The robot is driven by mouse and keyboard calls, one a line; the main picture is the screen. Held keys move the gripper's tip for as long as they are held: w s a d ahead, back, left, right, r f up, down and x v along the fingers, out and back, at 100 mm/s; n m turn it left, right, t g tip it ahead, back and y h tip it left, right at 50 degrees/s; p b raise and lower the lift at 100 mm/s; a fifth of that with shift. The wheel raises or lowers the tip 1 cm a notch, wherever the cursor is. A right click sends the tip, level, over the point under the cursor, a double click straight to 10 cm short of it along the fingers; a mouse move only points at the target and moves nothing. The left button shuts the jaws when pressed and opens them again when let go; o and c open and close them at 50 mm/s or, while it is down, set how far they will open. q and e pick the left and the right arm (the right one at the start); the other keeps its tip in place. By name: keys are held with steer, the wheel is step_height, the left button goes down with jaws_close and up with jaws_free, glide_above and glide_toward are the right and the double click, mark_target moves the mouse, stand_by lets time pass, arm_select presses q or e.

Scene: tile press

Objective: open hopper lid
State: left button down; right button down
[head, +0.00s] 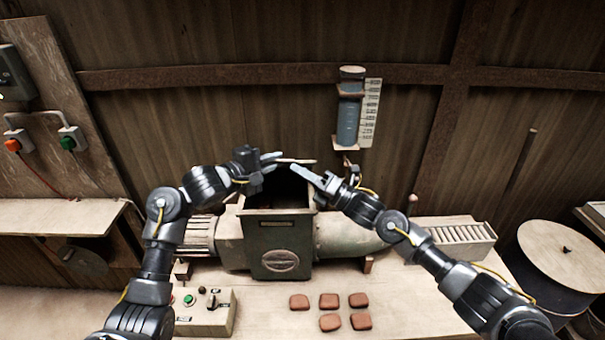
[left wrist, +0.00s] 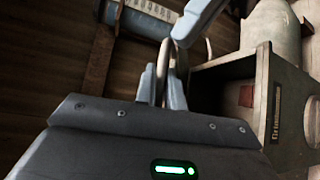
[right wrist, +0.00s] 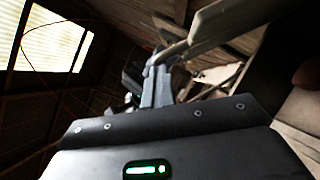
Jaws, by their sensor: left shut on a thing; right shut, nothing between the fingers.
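The green hopper (head: 282,232) stands on the grey machine with its dark mouth uncovered. The hopper lid (head: 303,161) shows only as a thin pale edge above the back of the mouth. My left gripper (head: 272,158) is at the left end of that edge and is shut on the lid; whether by edge or handle I cannot tell. In the left wrist view my left fingers (left wrist: 160,82) close around a thin curved piece, beside the open hopper (left wrist: 235,72). My right gripper (head: 298,170) is shut and empty, just above the mouth at the right, close to the lid.
Several reddish tiles (head: 330,301) lie on the bench in front. A control box (head: 205,312) with a green button stands at the front left. A ribbed tray (head: 460,236) is at the right. A gauge cylinder (head: 348,118) hangs on the back wall above the lid.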

arm_select(q)
steer(key=c, duration=1.5)
jaws_free()
steer(key=shift+s+d+f, duration=0.1)
steer(key=shift+s+f, duration=0.2)
steer(key=shift+f, duration=0.25)
steer(key=shift+c, duration=0.2)
steer(key=shift+o, duration=0.2)
arm_select(e)
steer(key=shift+w+d+r, duration=0.1)
steer(key=shift+w+r, duration=0.15)
steer(key=shift+r, duration=0.45)
arm_select(q)
steer(key=shift+r, duration=0.1)
